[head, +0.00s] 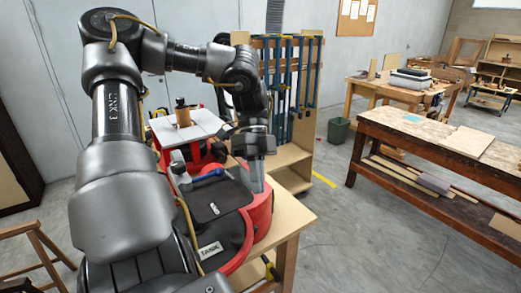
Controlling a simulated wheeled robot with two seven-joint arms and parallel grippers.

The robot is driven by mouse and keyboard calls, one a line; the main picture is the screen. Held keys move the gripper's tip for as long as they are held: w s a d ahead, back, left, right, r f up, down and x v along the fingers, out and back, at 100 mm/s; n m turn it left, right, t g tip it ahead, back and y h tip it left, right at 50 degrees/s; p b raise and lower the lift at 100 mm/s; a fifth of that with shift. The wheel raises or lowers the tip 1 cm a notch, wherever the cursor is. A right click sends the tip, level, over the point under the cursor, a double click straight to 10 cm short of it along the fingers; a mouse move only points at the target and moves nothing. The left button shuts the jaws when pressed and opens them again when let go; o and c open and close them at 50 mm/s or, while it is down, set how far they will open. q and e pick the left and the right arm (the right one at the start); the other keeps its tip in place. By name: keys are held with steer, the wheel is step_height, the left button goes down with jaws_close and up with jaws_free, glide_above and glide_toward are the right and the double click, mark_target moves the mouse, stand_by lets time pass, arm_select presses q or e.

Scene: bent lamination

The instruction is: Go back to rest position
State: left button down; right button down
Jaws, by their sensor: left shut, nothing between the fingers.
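My left arm comes in from the left, rises high and bends down at the elbow. My left gripper (257,186) points downward, shut and empty, over the red and black machine (262,213) on the wooden table. I cannot tell whether the fingertips touch the machine or are only in front of it. My right gripper is not in view.
The wooden table (291,222) bears the red and black machine. Behind stand a small white-topped table (200,125) and a rack of blue clamps (290,75). A long workbench (425,130) with boards is at right. A green bin (338,130) stands between. The right foreground floor is clear.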

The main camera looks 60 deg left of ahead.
arm_select(q)
steer(key=shift+s+v, duration=0.2)
steer(key=shift+v, duration=1.1)
steer(key=shift+s+v, duration=0.2)
steer(key=shift+v, duration=1.05)
